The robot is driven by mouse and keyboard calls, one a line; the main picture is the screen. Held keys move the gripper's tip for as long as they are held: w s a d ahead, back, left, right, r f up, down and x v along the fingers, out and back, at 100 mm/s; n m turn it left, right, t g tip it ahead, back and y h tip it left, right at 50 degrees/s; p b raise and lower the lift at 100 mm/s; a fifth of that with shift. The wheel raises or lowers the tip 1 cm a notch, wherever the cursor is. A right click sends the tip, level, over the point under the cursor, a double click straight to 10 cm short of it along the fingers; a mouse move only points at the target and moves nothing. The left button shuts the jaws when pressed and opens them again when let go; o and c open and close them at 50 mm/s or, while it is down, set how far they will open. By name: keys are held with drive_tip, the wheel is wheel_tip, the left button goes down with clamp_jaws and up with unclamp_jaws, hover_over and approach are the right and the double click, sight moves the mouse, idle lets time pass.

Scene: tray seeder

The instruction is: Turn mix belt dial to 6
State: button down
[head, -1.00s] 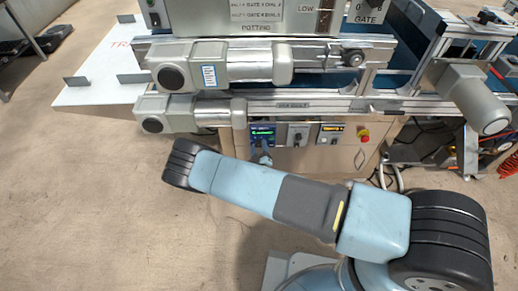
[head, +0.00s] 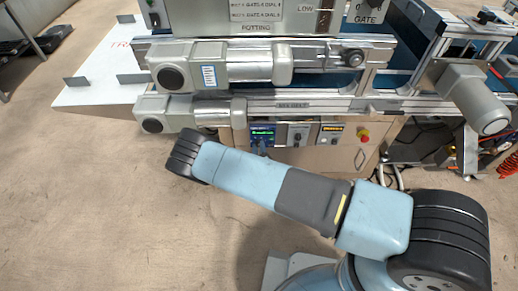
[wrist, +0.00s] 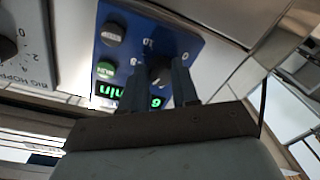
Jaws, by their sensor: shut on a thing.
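The dial (wrist: 158,66) is a dark round knob on a blue control panel (wrist: 192,48), with scale marks around it, including a 10. My gripper (wrist: 158,78) is shut on the dial, one finger on each side. The fingers hide much of the dial, and I cannot read its pointer setting. A lit green display (wrist: 108,90) on the panel is partly covered by the fingers. In the head view the blue panel (head: 262,130) is on the machine's front, and my arm hides part of it.
A green button (wrist: 105,70) and a dark button (wrist: 112,34) sit beside the dial. A grey box with another dial (wrist: 8,47) is at left. In the head view, a grey knob panel (head: 298,133) and a red stop button (head: 362,134) stand to the right.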

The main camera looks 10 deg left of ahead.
drive_tip(key=shift+a+m, duration=0.1)
drive_tip(key=shift+m, duration=0.3)
drive_tip(key=c, duration=0.8)
unclamp_jaws()
drive_tip(key=shift+c, duration=0.2)
drive_tip(key=shift+s, duration=0.1)
drive_tip(key=v, duration=1.3)
drive_tip(key=shift+s+d+f, duration=0.2)
drive_tip(key=shift+s, duration=0.1)
